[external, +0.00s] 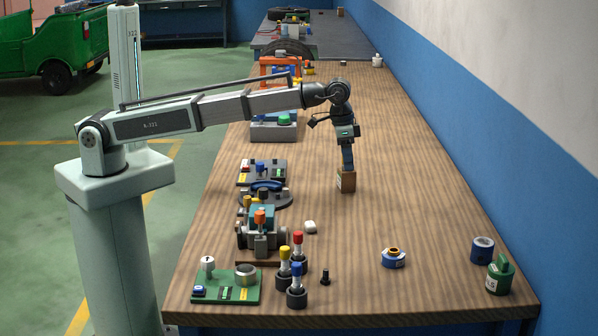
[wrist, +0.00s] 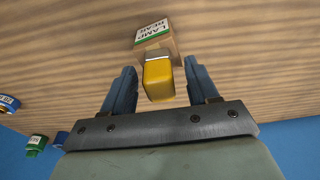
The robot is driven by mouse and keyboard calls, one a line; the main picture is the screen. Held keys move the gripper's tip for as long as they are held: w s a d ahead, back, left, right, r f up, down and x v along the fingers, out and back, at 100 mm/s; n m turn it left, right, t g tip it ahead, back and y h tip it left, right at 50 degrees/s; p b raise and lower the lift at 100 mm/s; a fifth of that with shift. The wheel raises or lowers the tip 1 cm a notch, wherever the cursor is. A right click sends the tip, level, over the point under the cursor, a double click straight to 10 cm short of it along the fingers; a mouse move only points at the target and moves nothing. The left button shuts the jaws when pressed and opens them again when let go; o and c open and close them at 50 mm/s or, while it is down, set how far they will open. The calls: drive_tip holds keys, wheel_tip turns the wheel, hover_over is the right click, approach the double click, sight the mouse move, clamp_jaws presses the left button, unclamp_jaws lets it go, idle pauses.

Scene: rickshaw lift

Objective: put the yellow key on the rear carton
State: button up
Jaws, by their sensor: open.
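The yellow key (wrist: 158,82) is a yellow block with a grey end in the wrist view. It lies between the two fingers of my open gripper (wrist: 159,67), with a gap on each side. The small brown carton (wrist: 155,35), whose label reads LAMP REAR, is directly beyond the key. The key appears to be at the carton's top, but I cannot tell whether they touch. In the external view my gripper (external: 347,164) points down right over the carton (external: 347,184). The key is not clearly visible there.
Left of the carton stand a dark board with knobs (external: 262,172), a blue ring fixture (external: 265,192) and a vise-like device (external: 262,235). A green board (external: 226,288) and several capped posts (external: 297,287) are nearer. A blue roll (external: 393,259) and green can (external: 499,276) stand front right. The right middle is clear.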

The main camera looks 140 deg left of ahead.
wheel_tip(320, 180, up, 12)
drive_tip(key=s+d, duration=0.1)
drive_tip(key=shift+s+d, duration=0.15)
idle(0.4)
idle(0.4)
